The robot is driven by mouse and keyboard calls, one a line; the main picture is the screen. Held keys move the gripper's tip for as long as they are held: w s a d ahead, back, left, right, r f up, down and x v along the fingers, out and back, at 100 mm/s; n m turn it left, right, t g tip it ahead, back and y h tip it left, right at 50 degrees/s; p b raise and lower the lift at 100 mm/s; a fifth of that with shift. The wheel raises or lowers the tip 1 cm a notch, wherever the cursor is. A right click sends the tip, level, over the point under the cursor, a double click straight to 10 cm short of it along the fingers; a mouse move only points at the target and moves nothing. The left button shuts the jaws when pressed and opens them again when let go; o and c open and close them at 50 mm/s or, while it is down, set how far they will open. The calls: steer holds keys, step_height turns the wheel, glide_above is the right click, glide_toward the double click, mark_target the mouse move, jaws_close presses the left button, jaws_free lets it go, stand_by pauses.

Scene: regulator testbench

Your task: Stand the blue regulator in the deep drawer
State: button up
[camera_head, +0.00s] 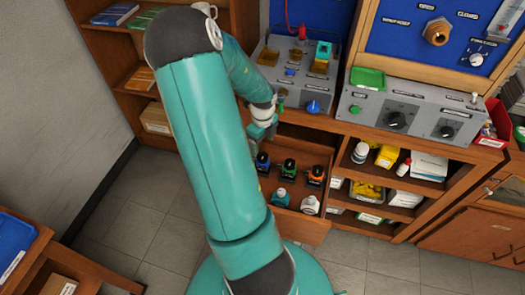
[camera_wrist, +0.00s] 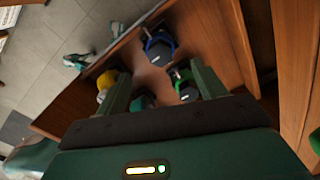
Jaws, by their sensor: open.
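The blue regulator (camera_head: 262,160), black with a blue collar, stands in the open wooden drawer (camera_head: 300,222) at its left in the head view. It appears upright. In the wrist view the blue regulator (camera_wrist: 159,49) shows beyond my fingertips, apart from them. My gripper (camera_head: 264,131) is above the drawer's back part in the head view. In the wrist view my gripper (camera_wrist: 160,78) is open, with nothing held between the fingers. A green-collared regulator (camera_head: 289,167) stands beside the blue one, and in the wrist view it (camera_wrist: 185,87) lies near the right finger, which partly hides it.
An orange regulator (camera_head: 315,175), a teal bottle (camera_head: 281,198) and a white bottle (camera_head: 309,205) share the drawer. The grey control box (camera_head: 297,78) with a blue knob stands on the bench above. Shelves with bottles and boxes (camera_head: 388,157) are to the right.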

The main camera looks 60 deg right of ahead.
steer(key=shift+r, duration=0.9)
steer(key=w+a+r+n+t, duration=0.1)
steer(key=w+a+r+n, duration=0.45)
steer(key=a, duration=0.25)
steer(key=w+a+r+n+t+y, duration=0.1)
steer(key=w+a+r+n, duration=0.3)
steer(key=a+r+n, duration=0.25)
steer(key=w+a+r+n+t, duration=0.1)
steer(key=w+a+r+n, duration=0.45)
steer(key=a, duration=0.25)
steer(key=s+a+r+n+t, duration=0.1)
steer(key=s+a+r+n, duration=0.1)
steer(key=a+n, duration=0.4)
steer(key=s+a+r+n, duration=0.3)
steer(key=a+r+n, duration=0.2)
steer(key=a+n, duration=0.2)
steer(key=s+a+r+n+t+h, duration=0.1)
steer(key=s+a+r+n, duration=0.2)
steer(key=a+n, duration=0.4)
steer(key=shift+r+n+t, duration=0.3)
steer(key=shift+r+n, duration=0.2)
steer(key=shift+n, duration=0.05)
